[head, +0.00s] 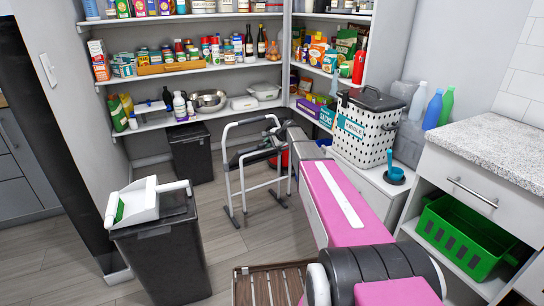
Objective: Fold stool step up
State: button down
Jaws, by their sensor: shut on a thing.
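The folding step stool (232,184) stands on the floor in the middle of the head view, with a light grey tube frame and dark treads. Its dark step (250,153) is tilted inside the frame. My pink arm reaches in from the lower right. My gripper (271,133) is at the stool's upper right side and is shut on the step. The fingertips are small, dark and partly lost against the dark step, so the exact point of contact is hard to see.
A dark bin (165,262) with a white dustpan (137,203) on it stands at the left front. Another bin (192,155) is behind the stool. A slatted wooden piece (268,287) lies at the bottom. A white counter with a kibble container (364,130) is right. Floor left of the stool is clear.

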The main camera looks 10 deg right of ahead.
jog(key=w+a+r+g+h, duration=0.1)
jog(key=w+a+r, duration=0.1)
jog(key=w, duration=0.4)
jog(key=w+a+r+m+g+h, duration=0.1)
jog(key=w+a+r+g, duration=0.1)
jog(key=w+r, duration=0.3)
jog(key=shift+w+a+g, duration=0.3)
jog(key=shift+w+a, duration=0.05)
jog(key=shift+a, duration=0.1)
jog(key=c, duration=1.1)
grip_release()
jog(key=shift+f, duration=0.1)
